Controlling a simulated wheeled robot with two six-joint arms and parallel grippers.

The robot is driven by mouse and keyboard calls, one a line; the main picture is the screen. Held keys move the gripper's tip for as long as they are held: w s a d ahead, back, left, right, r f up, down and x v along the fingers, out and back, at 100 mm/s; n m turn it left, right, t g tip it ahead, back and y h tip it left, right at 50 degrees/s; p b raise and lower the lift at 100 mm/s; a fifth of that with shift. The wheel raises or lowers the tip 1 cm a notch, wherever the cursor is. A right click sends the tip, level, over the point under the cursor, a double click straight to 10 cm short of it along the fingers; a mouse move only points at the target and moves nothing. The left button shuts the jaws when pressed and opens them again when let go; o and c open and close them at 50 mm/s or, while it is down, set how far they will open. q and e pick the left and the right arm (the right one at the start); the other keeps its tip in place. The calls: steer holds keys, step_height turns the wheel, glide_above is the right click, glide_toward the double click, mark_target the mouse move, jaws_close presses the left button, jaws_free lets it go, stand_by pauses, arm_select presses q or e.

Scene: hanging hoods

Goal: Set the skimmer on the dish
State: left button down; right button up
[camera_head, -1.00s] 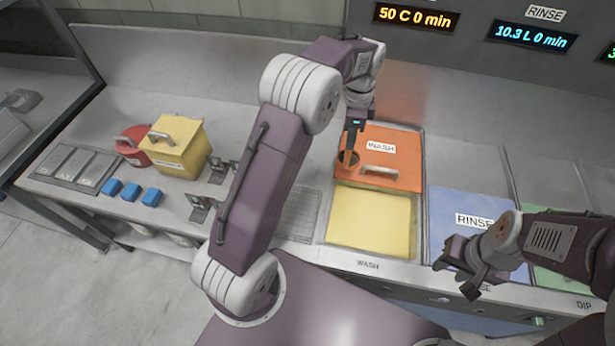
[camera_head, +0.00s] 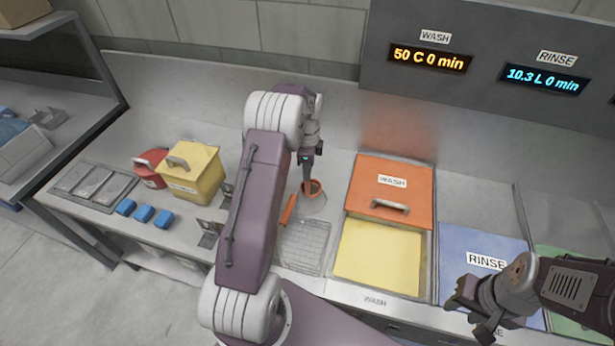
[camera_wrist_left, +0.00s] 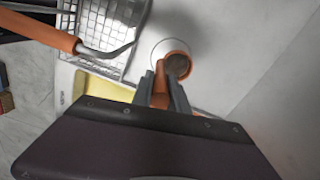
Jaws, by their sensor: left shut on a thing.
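My left gripper (camera_head: 308,170) is shut on the orange handle of the skimmer (camera_head: 313,187). The handle shows between the fingers (camera_wrist_left: 163,95) in the left wrist view, and the skimmer's round orange-rimmed head (camera_wrist_left: 178,66) is beyond them. The skimmer head is over the pale round dish (camera_head: 314,206), which is partly hidden under it. In the left wrist view the dish's rim (camera_wrist_left: 154,49) shows left of the skimmer head. I cannot tell whether they touch. My right gripper (camera_head: 476,311) is open and empty at the front right.
An orange-handled tool (camera_head: 288,209) lies by the wire rack (camera_head: 305,246), close to the dish. The orange wash lid (camera_head: 391,190) and yellow basin (camera_head: 380,257) are right. A yellow box (camera_head: 190,173) and blue blocks (camera_head: 144,213) are left.

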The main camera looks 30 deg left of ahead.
mark_target(308, 190)
arm_select(q)
steer(key=shift+d+f, duration=0.1)
steer(key=shift+f, duration=0.1)
step_height(308, 190, down, 3)
steer(key=shift+s+d+r+p, duration=0.1)
steer(key=shift+r+p, duration=0.05)
steer(key=shift+p, duration=0.55)
steer(key=shift+f, duration=0.65)
steer(key=c, duration=1.3)
jaws_free()
